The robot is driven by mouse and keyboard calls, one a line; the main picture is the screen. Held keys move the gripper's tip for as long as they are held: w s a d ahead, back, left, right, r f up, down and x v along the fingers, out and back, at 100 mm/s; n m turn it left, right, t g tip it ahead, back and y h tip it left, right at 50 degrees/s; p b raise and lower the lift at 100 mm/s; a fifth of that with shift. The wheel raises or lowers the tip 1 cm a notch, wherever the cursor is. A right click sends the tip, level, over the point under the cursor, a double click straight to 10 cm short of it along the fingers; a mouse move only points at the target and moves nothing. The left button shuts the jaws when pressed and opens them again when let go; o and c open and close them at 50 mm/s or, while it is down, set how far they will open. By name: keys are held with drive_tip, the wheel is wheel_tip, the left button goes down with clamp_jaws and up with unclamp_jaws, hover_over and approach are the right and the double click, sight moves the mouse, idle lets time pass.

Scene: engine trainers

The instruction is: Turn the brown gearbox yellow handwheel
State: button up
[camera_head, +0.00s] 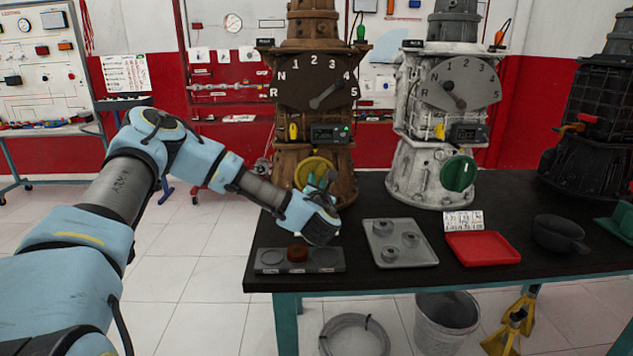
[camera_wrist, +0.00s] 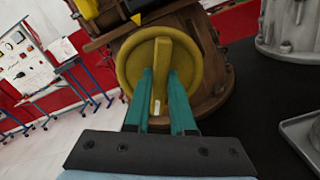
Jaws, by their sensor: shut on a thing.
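The brown gearbox (camera_head: 314,95) stands on the dark table at the left end. Its yellow handwheel (camera_head: 312,170) is low on its front, partly hidden by my gripper in the head view. In the wrist view the handwheel (camera_wrist: 140,68) faces me, with an upright raised bar across its middle and a pale mark low on the bar. My gripper (camera_wrist: 160,82) has its two teal fingers on either side of that bar, shut on it. The gearbox dial above has marks R, N and 1 to 5, and its pointer (camera_head: 325,97) points toward the 4.
A white gearbox (camera_head: 407,150) with a green handwheel (camera_head: 458,173) stands to the right, a black gearbox (camera_head: 590,140) farther right. A grey tray (camera_head: 378,258), red tray (camera_head: 483,248), black pan (camera_head: 560,233) and grey holder (camera_head: 330,262) with a brown piece lie in front.

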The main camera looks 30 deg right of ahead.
drive_tip(key=shift+m, duration=0.3)
clamp_jaws()
drive_tip(key=m+b, duration=0.2)
drive_tip(key=m, duration=0.2)
drive_tip(key=shift+s+d+f, duration=0.1)
drive_tip(key=shift+f, duration=0.05)
drive_tip(key=shift+f+m+b, duration=0.15)
drive_tip(key=shift+m+b, duration=1.75)
drive_tip(key=shift+m, duration=2.1)
drive_tip(key=shift+f+m+b, duration=0.15)
drive_tip(key=shift+m+b, duration=1.7)
drive_tip(key=shift+m, duration=2.15)
drive_tip(key=o, duration=0.8)
unclamp_jaws()
